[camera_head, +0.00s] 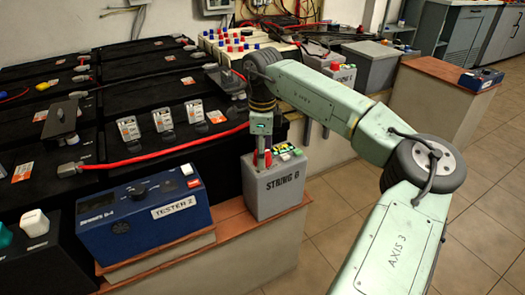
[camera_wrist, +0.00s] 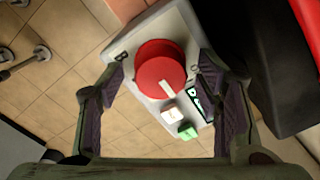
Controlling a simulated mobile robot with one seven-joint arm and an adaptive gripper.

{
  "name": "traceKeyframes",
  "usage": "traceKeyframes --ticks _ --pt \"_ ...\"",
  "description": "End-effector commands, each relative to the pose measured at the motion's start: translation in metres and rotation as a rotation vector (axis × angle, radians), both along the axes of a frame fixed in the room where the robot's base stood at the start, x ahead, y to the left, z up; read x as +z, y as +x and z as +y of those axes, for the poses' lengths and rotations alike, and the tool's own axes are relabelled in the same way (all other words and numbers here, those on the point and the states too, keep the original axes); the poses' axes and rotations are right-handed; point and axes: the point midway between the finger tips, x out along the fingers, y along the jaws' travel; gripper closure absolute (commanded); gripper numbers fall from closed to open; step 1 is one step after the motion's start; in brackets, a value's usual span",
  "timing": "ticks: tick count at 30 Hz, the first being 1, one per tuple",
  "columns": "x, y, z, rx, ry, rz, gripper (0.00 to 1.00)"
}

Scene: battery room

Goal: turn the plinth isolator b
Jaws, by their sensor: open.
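The plinth isolator b is a grey box (camera_head: 272,190) marked "STRING B", standing on the brown-topped plinth in the head view. In the wrist view its top panel (camera_wrist: 128,52) bears a round red knob (camera_wrist: 160,66) with a white pointer bar. A letter B shows beside the knob. A white button (camera_wrist: 172,115), a green button (camera_wrist: 187,131) and a small green-lit display (camera_wrist: 200,104) are also on it. My gripper (camera_head: 263,158) points down over the box top. In the wrist view its open fingers (camera_wrist: 160,85) are on either side of the knob, with gaps; contact is not visible.
A blue tester box (camera_head: 140,218) stands left of the isolator. Black batteries with a red cable (camera_head: 170,157) lie behind. A similar grey box (camera_head: 340,76) stands further back. A blue device (camera_head: 480,80) sits on another plinth at right. The tiled floor (camera_head: 330,225) is open in front.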

Motion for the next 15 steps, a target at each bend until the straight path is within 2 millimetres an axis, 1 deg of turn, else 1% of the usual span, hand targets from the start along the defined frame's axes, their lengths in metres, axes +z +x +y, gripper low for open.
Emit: traceKeyframes --ticks 1,2,15 --pt "0.0001 0.0 0.0 0.0 0.0 0.0 0.43" --pt "0.0001 0.0 0.0 0.0 0.0 0.0 0.45" --pt "0.0004 -0.0001 0.0001 0.0 0.0 0.0 0.74"
